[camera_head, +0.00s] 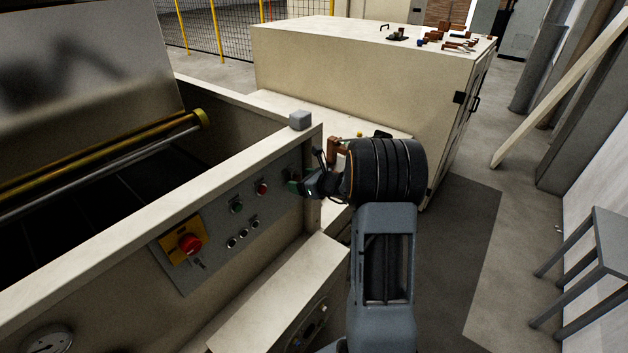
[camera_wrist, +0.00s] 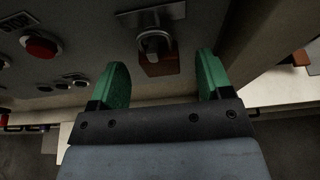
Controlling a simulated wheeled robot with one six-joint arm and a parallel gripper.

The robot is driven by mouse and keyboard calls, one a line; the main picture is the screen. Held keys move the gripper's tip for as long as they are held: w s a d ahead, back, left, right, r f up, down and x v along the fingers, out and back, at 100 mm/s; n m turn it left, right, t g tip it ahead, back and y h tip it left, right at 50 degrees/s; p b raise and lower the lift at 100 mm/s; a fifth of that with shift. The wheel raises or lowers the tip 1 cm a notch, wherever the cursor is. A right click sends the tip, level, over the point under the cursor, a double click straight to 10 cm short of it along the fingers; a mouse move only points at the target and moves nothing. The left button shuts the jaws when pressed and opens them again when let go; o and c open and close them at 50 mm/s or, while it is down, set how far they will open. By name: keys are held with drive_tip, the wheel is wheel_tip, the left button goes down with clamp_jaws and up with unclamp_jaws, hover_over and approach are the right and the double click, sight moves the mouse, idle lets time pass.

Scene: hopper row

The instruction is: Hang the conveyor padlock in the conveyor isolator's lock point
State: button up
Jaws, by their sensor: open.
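A padlock with a reddish-brown body (camera_wrist: 160,66) and a grey shackle hangs at a metal lock point (camera_wrist: 150,17) on the grey control panel in the wrist view. The shackle is up against the lock point; I cannot tell for certain whether it passes through. My gripper (camera_wrist: 162,72) is open, with one green finger on each side of the padlock and a gap to both. In the head view my gripper (camera_head: 298,187) is at the right end of the control panel (camera_head: 208,262), and it hides the padlock and lock point there. No label on the isolator is readable.
A red knob on a yellow plate (camera_head: 190,245) and several buttons sit left on the panel. A pale ledge (camera_head: 275,290) juts out below. A cream cabinet (camera_head: 350,75) behind carries several small items. Floor is clear to the right, before a grey stool (camera_head: 600,245).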

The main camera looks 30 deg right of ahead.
drive_tip(key=shift+x, duration=1.25)
drive_tip(key=shift+r, duration=0.1)
drive_tip(key=c, duration=1.1)
